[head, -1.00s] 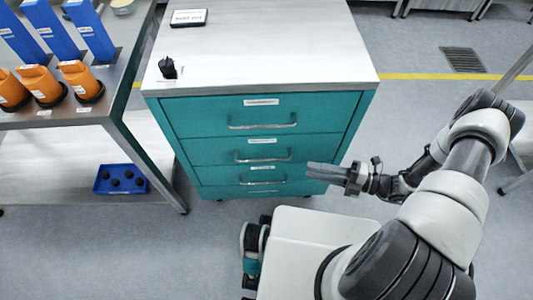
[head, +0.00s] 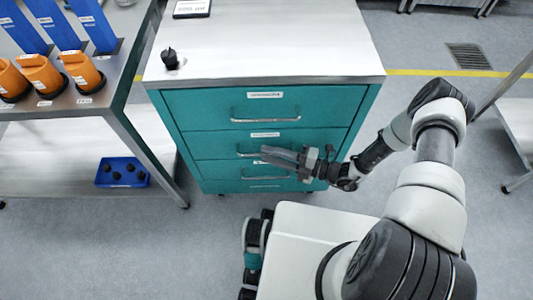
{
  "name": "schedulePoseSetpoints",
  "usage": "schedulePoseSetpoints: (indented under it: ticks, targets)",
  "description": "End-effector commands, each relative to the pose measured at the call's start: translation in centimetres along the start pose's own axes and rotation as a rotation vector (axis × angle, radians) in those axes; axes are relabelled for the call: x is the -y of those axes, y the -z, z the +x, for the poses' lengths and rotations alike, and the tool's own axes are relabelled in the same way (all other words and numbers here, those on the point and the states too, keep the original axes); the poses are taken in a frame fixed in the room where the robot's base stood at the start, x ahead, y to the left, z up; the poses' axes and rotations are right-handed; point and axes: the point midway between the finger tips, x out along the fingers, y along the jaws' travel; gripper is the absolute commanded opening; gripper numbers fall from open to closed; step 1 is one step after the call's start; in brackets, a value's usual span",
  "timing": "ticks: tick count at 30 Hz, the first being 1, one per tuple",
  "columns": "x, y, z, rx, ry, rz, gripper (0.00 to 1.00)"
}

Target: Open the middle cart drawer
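The teal cart (head: 360,118) has a light top and three stacked drawers, all of which look closed. The middle drawer (head: 212,147) has a white label and a metal bar handle (head: 245,154). The right part of this handle is hidden behind my gripper (head: 264,156). My gripper's grey fingers point left and overlap the middle handle in the picture. I cannot tell whether they touch the handle or hover in front of it. The gap between the fingers is not clear. The top drawer (head: 215,108) and its handle are in full view above.
On the cart top are a black knob (head: 169,58) and a small dark-framed sign (head: 192,8). A metal table (head: 120,112) at left carries orange holders and blue pieces. A blue tray (head: 122,176) sits on its lower shelf. The floor left of my base is clear.

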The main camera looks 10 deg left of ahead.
Motion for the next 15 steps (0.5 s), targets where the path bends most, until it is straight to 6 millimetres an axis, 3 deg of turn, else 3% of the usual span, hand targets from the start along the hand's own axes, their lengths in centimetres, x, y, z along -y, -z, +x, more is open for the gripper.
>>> schedulePoseSetpoints:
  ticks: [6, 14, 15]
  targets:
    - [0.0, 0.0, 1.6, 0.000, 0.000, 0.000, 0.28]
    - [0.0, 0.0, 1.7, 0.000, 0.000, -0.001, 0.28]
    - [0.0, 0.0, 1.7, 0.000, 0.000, -0.001, 0.23]
